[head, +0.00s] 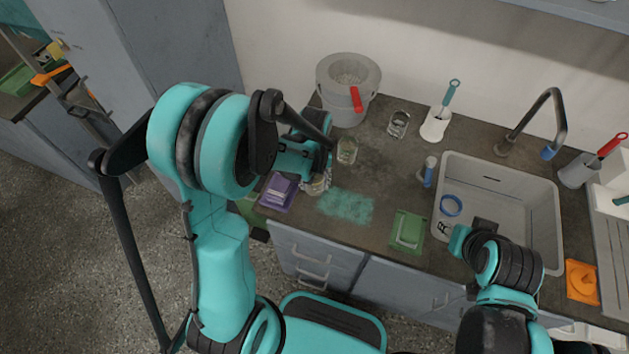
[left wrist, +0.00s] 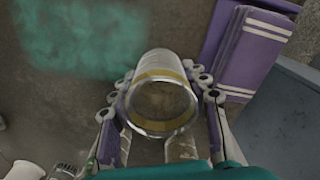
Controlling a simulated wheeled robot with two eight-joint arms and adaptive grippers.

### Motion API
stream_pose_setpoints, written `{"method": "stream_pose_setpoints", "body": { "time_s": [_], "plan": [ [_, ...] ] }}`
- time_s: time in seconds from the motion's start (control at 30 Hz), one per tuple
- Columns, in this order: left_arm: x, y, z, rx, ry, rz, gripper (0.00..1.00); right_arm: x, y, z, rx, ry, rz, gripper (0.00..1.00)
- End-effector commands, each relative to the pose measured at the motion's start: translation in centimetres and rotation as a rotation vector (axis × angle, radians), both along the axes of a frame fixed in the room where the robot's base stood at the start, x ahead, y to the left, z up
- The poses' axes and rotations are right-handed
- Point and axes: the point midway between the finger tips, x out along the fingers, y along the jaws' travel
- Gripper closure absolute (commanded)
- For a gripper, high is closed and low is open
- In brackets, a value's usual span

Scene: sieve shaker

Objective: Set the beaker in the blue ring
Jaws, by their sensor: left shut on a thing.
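A glass beaker (left wrist: 160,95) with a yellowish band near its rim is between the fingers of my left gripper (left wrist: 162,105) in the left wrist view. The fingers are shut on its sides. In the head view the beaker (head: 318,186) shows partly below my left gripper (head: 316,178), near the counter's front edge, left of the teal patch. A blue ring (head: 450,205) is at the left side of the sink, well to the right of the beaker. My right gripper (head: 445,231) is just below the ring in the head view; its fingers are too small to read.
A teal patch (head: 345,205) marks the counter. Purple cloths on a purple tray (head: 279,191) lie left of the beaker. Two glasses (head: 346,150) (head: 398,123) and a grey bucket (head: 347,88) stand behind.

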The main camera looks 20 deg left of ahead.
Motion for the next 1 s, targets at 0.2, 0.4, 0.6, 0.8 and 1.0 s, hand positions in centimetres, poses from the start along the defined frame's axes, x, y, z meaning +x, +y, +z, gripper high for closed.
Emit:
{"method": "stream_pose_setpoints", "body": {
  "time_s": [0.2,0.4,0.6,0.8,1.0],
  "plan": [
    [0.0,0.0,-0.2,0.000,0.000,0.000,0.33,0.0,0.0,-0.2,0.000,0.000,0.000,0.60],
    [0.0,0.0,-0.2,0.000,0.000,0.000,0.33,0.0,0.0,-0.2,0.000,0.000,0.000,0.60],
    [0.0,0.0,1.2,0.000,0.000,0.000,0.33,0.0,0.0,0.6,0.000,0.000,0.000,0.60],
    [0.0,0.0,5.6,0.000,0.000,0.000,0.33,0.0,0.0,2.4,0.000,0.000,0.000,0.60],
    [0.0,0.0,9.7,0.000,0.000,0.000,0.33,0.0,0.0,3.8,0.000,0.000,0.000,0.60]
  ]
}}
